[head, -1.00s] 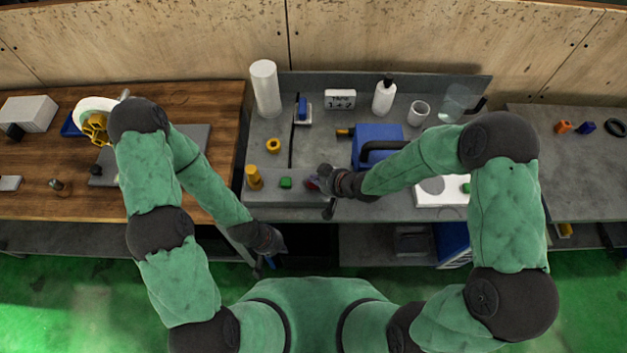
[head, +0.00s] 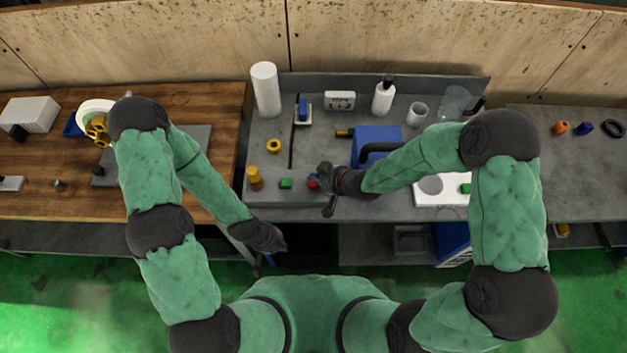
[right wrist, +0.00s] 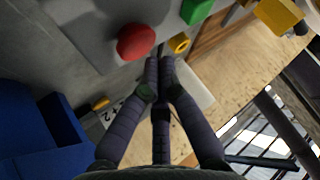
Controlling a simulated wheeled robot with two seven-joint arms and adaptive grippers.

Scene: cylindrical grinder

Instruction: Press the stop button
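The red button (head: 313,181), a rounded dome, sits on the front strip of the grey machine, partly beside my right gripper in the head view. In the right wrist view the red button (right wrist: 136,41) shows large, just left of and beyond the fingertips. My right gripper (head: 325,181) is close to the button's right side. Its fingers come together at the tips (right wrist: 160,62) with nothing between them; whether they touch the button cannot be told. My left gripper (head: 274,244) hangs low in front of the bench, its fingers too small to judge.
A green button (head: 286,183) and a yellow cylinder (head: 255,178) are left of the red button. A blue block (head: 377,143) stands behind my right forearm. A wooden table (head: 60,205) is at left.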

